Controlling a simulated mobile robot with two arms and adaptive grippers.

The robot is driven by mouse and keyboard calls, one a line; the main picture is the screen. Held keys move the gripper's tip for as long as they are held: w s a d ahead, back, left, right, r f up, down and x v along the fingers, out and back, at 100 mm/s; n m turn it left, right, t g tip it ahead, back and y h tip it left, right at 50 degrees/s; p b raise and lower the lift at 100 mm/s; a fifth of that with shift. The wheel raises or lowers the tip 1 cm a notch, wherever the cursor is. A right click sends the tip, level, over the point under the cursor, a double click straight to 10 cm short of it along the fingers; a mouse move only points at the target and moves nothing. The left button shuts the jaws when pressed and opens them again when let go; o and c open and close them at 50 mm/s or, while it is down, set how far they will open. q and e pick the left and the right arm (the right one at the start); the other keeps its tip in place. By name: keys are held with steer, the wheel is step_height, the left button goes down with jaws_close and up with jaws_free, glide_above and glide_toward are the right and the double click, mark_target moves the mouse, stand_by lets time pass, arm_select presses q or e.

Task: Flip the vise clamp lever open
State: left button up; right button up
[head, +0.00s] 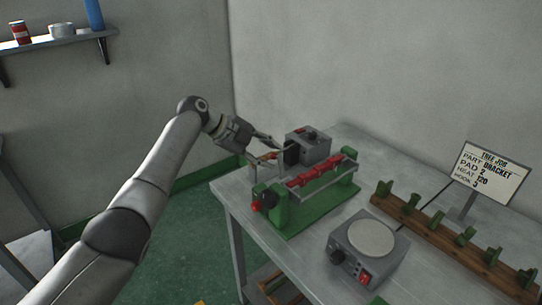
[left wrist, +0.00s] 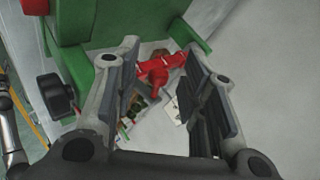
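The green vise (head: 306,208) stands on the grey table, with red clamp parts (head: 320,173) along its top and a black knob at its left end. My left gripper (head: 270,149) is beside the grey box at the vise's back left. A small red-orange part shows near its fingertips. In the left wrist view, the fingers (left wrist: 163,95) are spread apart, and a red part (left wrist: 160,68) shows beyond and between them. I cannot tell whether the fingers touch it or whether it is the lever. The black knob also shows in that view (left wrist: 55,95). My right gripper is not in view.
A grey box (head: 308,146) with a dark front stands behind the vise. A round-topped hot plate (head: 371,238) is in front, right of it. A wooden rack (head: 450,245) with green hooks and a job sign (head: 489,172) are at right. The table's left edge is close to the vise.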

arm_select(q)
steer(key=v, duration=0.9)
steer(key=shift+a+r, duration=0.25)
steer(key=shift+a, duration=0.05)
steer(key=shift+s, duration=0.15)
